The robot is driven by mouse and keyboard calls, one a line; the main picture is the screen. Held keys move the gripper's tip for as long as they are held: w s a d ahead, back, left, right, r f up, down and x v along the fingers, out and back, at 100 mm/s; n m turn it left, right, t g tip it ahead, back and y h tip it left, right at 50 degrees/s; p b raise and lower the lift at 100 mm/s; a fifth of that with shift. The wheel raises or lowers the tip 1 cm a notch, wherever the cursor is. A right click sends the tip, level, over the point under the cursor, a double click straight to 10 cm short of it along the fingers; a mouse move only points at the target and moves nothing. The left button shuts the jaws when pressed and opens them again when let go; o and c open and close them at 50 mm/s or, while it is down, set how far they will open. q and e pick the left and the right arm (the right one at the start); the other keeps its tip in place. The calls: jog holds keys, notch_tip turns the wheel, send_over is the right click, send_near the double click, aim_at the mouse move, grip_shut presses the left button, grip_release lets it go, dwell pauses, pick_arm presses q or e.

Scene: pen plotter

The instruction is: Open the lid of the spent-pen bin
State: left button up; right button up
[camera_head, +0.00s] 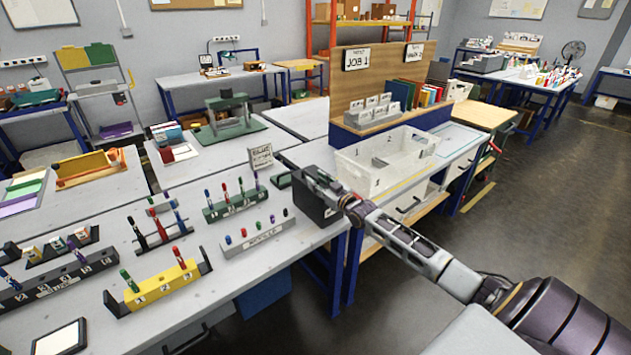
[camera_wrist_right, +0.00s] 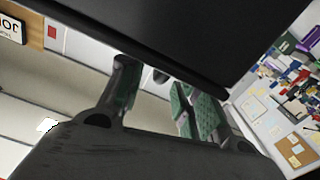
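The spent-pen bin appears to be the dark grey box (camera_head: 313,202) at the right front corner of the near workbench. Its lid cannot be clearly told apart from my gripper over its top. My right gripper (camera_head: 325,184) comes in from the right and overlaps the bin's upper right side. In the right wrist view its two green-padded fingers (camera_wrist_right: 158,95) stand apart with a gap between them. My left gripper is out of view.
A small sign (camera_head: 261,156) and pen racks (camera_head: 235,203) stand left of the bin. A yellow pen holder (camera_head: 160,286) is nearer. A clear tray (camera_head: 387,160) sits behind my right gripper. Open floor (camera_head: 540,215) lies to the right.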

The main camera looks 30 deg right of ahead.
jog(key=shift+w, duration=0.85)
grip_shut()
jog(key=shift+r, duration=0.1)
